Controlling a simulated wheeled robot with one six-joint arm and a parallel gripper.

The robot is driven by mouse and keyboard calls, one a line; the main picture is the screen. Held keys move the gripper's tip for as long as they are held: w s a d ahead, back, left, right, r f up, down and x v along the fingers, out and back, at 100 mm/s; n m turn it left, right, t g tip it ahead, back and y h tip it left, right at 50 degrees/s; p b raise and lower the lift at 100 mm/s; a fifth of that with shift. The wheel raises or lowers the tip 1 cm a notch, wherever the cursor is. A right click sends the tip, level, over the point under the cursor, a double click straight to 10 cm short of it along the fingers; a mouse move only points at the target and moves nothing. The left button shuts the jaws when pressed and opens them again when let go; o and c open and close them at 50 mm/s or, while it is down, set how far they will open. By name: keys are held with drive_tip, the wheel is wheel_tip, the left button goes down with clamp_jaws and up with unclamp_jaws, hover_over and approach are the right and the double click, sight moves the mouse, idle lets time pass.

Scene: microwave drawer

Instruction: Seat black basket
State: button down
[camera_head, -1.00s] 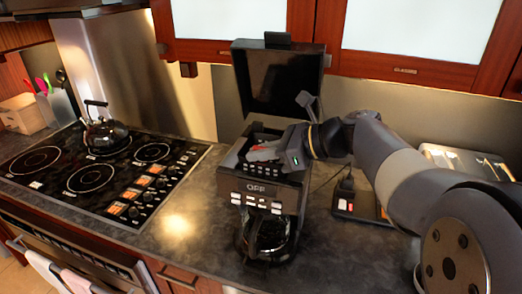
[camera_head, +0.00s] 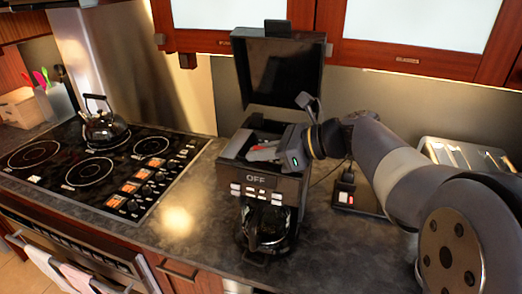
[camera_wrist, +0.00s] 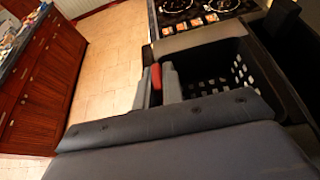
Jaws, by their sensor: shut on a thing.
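The black coffee maker (camera_head: 262,181) stands on the counter with its lid (camera_head: 283,80) raised and "OFF" on its front. My gripper (camera_head: 264,152) reaches from the right into its open top. In the wrist view, the black basket (camera_wrist: 243,73) has a wall with rows of square holes. It lies inside the top opening, and my gripper (camera_wrist: 158,82) is shut on its near-left side, with a red pad showing. In the head view the basket is mostly hidden by the housing and my gripper. I cannot tell whether it rests on the bottom.
A glass carafe (camera_head: 268,228) sits under the top of the coffee maker. A stove (camera_head: 110,165) with a kettle (camera_head: 102,120) is to the left. A toaster (camera_head: 465,155) stands to the right behind my arm. The counter left of the coffee maker is clear.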

drive_tip(key=shift+f, duration=0.25)
drive_tip(key=c, duration=1.5)
unclamp_jaws()
drive_tip(key=shift+o, duration=0.2)
drive_tip(key=shift+d+f, duration=0.1)
drive_tip(key=b+v, duration=0.1)
drive_tip(key=v, duration=0.9)
drive_tip(key=shift+d+r, duration=0.25)
drive_tip(key=shift+d, duration=0.05)
drive_tip(key=shift+s, duration=0.1)
drive_tip(key=p+x, duration=0.1)
drive_tip(key=x, duration=0.9)
drive_tip(key=shift+a+f, duration=0.1)
drive_tip(key=shift+a, duration=0.25)
drive_tip(key=shift+r, duration=0.2)
